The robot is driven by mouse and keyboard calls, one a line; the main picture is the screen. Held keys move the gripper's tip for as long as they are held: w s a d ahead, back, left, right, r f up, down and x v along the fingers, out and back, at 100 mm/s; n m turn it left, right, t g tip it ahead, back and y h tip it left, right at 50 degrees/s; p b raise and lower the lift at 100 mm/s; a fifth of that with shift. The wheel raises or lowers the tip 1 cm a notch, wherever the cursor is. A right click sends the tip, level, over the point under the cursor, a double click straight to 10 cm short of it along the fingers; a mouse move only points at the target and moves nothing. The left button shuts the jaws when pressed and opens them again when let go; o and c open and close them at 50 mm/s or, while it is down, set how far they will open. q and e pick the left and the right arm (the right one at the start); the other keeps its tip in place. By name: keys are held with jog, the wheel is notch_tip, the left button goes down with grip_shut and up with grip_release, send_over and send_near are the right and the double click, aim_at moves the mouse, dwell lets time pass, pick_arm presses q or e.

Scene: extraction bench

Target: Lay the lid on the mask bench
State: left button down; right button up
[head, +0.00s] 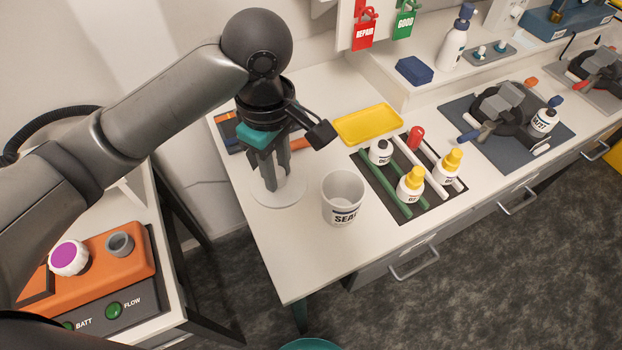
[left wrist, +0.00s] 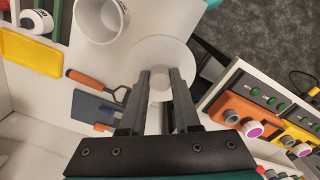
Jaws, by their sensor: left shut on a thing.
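The lid (head: 292,194) is a flat whitish disc over the front left part of the white mask bench (head: 270,245). My left gripper (head: 277,180) points down at it, shut on its small centre knob. In the left wrist view the lid (left wrist: 183,52) is below the fingertips (left wrist: 162,78), its knob between them. The lid looks level and at or very near the bench top; I cannot tell if it touches. A white cup marked "SEA..." (head: 343,197) stands open just right of the lid. My right gripper is not in view.
A yellow tray (head: 367,124), a dark rack mat with several bottles (head: 412,205) and an orange-handled tool (left wrist: 84,78) lie nearby. The bench's left edge is close to the lid. A side table with an orange unit (head: 105,262) stands at left.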

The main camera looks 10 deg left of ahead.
pick_arm(q)
notch_tip(320, 180, down, 20)
jog(key=b, duration=0.4)
jog(key=shift+r+b, duration=0.1)
jog(key=shift+b, duration=0.3)
jog(key=c, duration=0.6)
grip_release()
notch_tip(320, 180, up, 12)
jog(key=p, duration=0.2)
jog(key=shift+p, duration=0.35)
